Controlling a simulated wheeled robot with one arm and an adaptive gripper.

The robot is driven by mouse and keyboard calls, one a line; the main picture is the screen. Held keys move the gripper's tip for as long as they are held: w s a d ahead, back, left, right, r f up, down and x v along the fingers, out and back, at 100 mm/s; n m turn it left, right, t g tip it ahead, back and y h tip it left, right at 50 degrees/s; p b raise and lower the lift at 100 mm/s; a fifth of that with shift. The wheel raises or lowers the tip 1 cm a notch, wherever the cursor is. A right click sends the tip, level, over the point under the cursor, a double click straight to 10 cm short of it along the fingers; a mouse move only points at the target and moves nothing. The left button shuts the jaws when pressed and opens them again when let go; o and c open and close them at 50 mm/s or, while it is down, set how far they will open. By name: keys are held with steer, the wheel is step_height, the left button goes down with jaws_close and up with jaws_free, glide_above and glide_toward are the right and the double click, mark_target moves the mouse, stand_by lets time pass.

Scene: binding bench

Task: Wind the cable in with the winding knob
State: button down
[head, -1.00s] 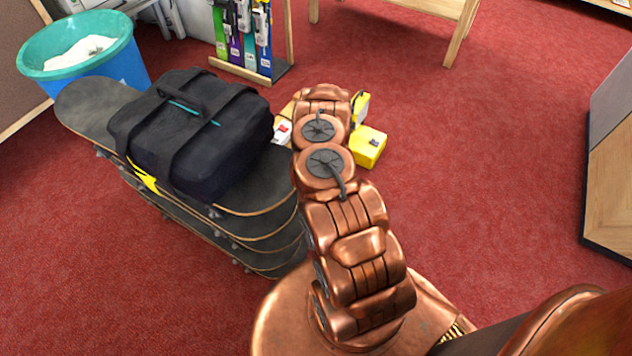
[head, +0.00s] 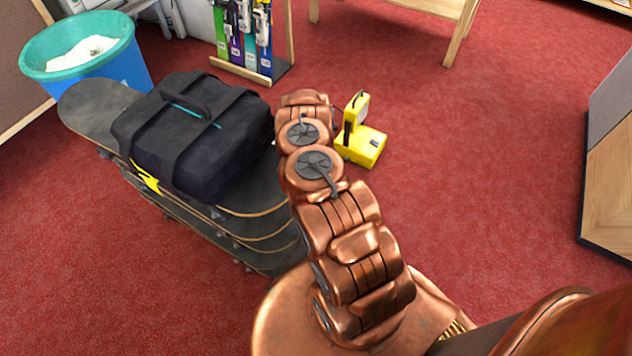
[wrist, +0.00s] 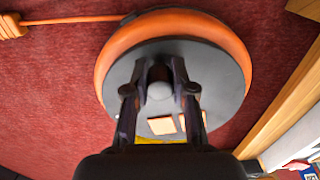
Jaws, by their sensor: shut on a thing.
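The cable reel shows in the wrist view as a dark grey disc (wrist: 225,92) with orange cable (wrist: 190,22) wound around its rim. A pale round winding knob (wrist: 160,92) stands on the disc. My gripper (wrist: 162,74) has its two dark fingers on either side of the knob and is shut on it. The cable's free end runs left to an orange ribbed plug or socket (wrist: 11,27) on the red carpet. In the head view my arm hides the reel, the knob and my gripper.
A yellow device (head: 362,150) stands right of my arm. Stacked skateboards (head: 262,195) with a black bag (head: 195,130) are close on the left, behind them a blue bin (head: 120,72). A wooden edge (wrist: 285,95) lies right of the reel. Carpet at right is clear.

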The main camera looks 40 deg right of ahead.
steer(key=shift+w+a, duration=0.3)
steer(key=shift+w, duration=0.5)
steer(key=shift+w+a, duration=0.3)
steer(key=shift+w, duration=0.5)
steer(key=shift+w+d+f, duration=0.1)
steer(key=shift+w, duration=1.5)
jaws_free()
step_height(320, 180, up, 7)
steer(key=p, duration=0.4)
steer(key=shift+p, duration=0.3)
